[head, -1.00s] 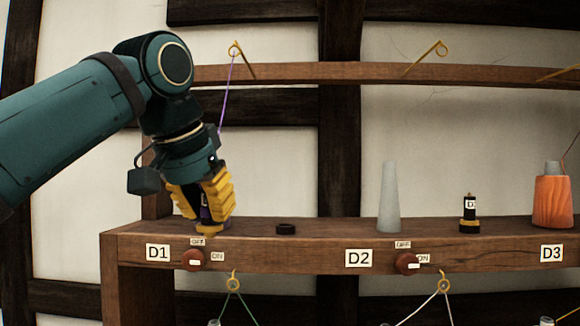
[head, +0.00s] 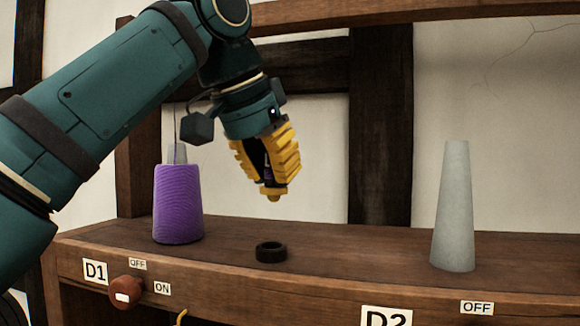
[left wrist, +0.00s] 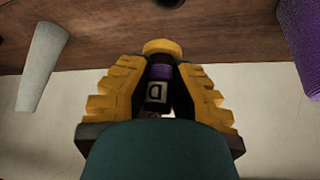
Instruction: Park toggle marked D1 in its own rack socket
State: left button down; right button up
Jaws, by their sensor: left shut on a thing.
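My left gripper (head: 268,170) is shut on a dark toggle (head: 273,192) with a yellow foot, held above the rack shelf. In the left wrist view, the gripper (left wrist: 157,85) has the toggle (left wrist: 160,72) between its yellow fingers. Its purple band and a white label with a D show; the rest of the label is not readable. A black ring socket (head: 271,252) sits empty on the shelf below the toggle, apart from it. The D1 label (head: 95,272) is on the rack's front, left of the socket. My right gripper is not in view.
A purple spool (head: 178,205) stands on the shelf (head: 340,262) left of the socket. A grey cone (head: 455,205) stands to the right. A brown knob (head: 126,290) with OFF and ON labels juts from the front. The shelf between socket and cone is clear.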

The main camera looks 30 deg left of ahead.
pick_arm(q)
jog(key=shift+s+d+f, duration=0.1)
jog(key=shift+s+f, duration=0.05)
jog(key=shift+f, duration=2.65)
jog(key=shift+s, duration=0.15)
jog(key=shift+f+b, duration=0.55)
jog(key=shift+f, duration=0.1)
jog(key=c, duration=1.3)
grip_release()
